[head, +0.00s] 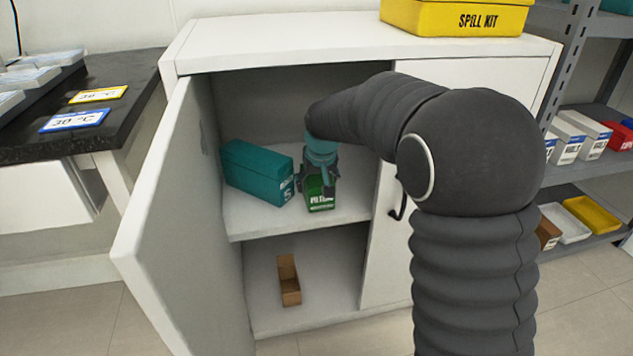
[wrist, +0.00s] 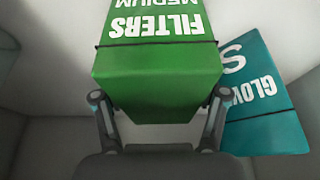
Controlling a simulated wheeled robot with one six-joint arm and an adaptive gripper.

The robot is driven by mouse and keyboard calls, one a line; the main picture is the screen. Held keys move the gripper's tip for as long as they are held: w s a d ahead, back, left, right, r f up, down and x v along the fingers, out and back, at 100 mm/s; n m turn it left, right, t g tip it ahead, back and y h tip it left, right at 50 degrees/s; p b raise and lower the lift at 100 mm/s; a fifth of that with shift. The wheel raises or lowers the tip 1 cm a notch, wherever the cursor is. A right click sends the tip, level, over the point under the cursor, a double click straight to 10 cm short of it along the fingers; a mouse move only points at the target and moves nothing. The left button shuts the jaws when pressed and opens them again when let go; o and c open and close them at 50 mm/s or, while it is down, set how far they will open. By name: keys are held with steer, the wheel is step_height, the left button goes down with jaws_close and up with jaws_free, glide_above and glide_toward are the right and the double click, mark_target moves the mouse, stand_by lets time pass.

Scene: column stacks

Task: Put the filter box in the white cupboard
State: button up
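The green filter box (head: 321,200), marked FILTERS MEDIUM in the wrist view (wrist: 158,85), is inside the white cupboard (head: 300,45), at the upper shelf (head: 262,221). My gripper (head: 318,184) reaches in from above. In the wrist view its two fingers (wrist: 160,105) press against opposite sides of the box, so it is shut on it. I cannot tell whether the box's underside touches the shelf or hangs just above it. The cupboard's left door (head: 170,215) stands wide open.
A teal glove box (head: 256,172) lies close to the left of the filter box; it also shows in the wrist view (wrist: 265,105). A yellow spill kit (head: 455,17) sits on top. The right door (head: 400,240) is closed.

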steer(key=shift+o, duration=0.9)
steer(key=shift+r, duration=0.15)
steer(key=shift+r+p, duration=0.3)
steer(key=shift+r, duration=0.05)
steer(key=p+v, duration=0.1)
steer(key=v, duration=0.5)
steer(key=s+d, duration=0.3)
steer(key=s, duration=0.8)
steer(key=shift+f, duration=0.35)
